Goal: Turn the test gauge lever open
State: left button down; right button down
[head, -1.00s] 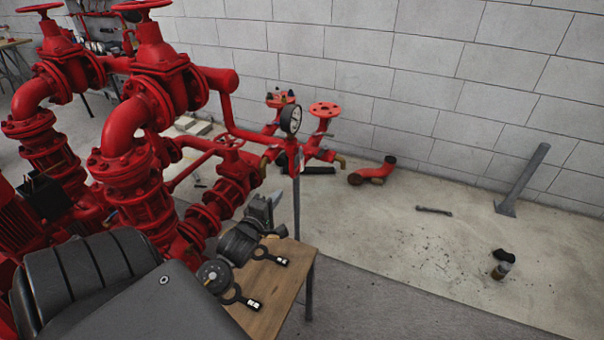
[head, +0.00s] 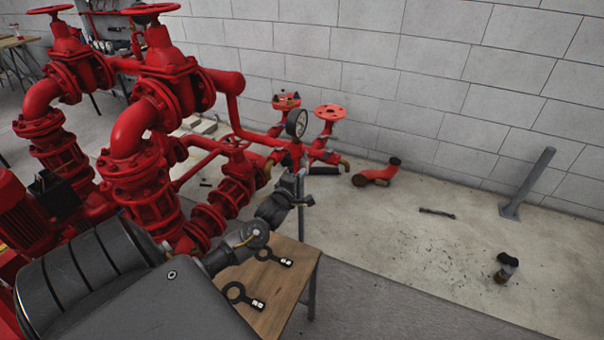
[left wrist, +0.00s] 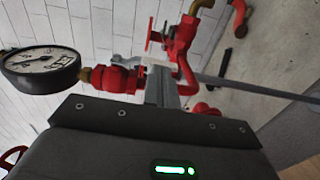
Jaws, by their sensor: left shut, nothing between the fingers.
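The round pressure gauge (head: 296,123) with a white dial stands on the red pipework near the wall. The left wrist view shows the gauge (left wrist: 40,68) at the left, with a brass fitting and a small red valve body (left wrist: 120,80) beside it. My left gripper (head: 299,167) is shut and empty, just below the gauge in the head view. Its grey fingers (left wrist: 160,85) show right of the red valve body in the wrist view. I cannot tell whether they touch the valve. The lever itself is not clearly distinguishable, partly hidden by the fingers. My right gripper is not in view.
Red pumps and valves with handwheels (head: 150,10) fill the left side. A wooden table (head: 285,285) with two black ring-shaped tools stands below my arm. A thin grey post rises near the gripper. A loose red elbow (head: 376,173) lies on the floor; the floor at right is mostly open.

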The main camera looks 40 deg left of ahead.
pick_arm(q)
jog(key=shift+w+a, duration=0.15)
jog(key=shift+w, duration=0.15)
jog(key=shift+w+a+r+t+b, duration=0.2)
jog(key=shift+w+t+b, duration=0.2)
jog(key=shift+b, duration=0.6)
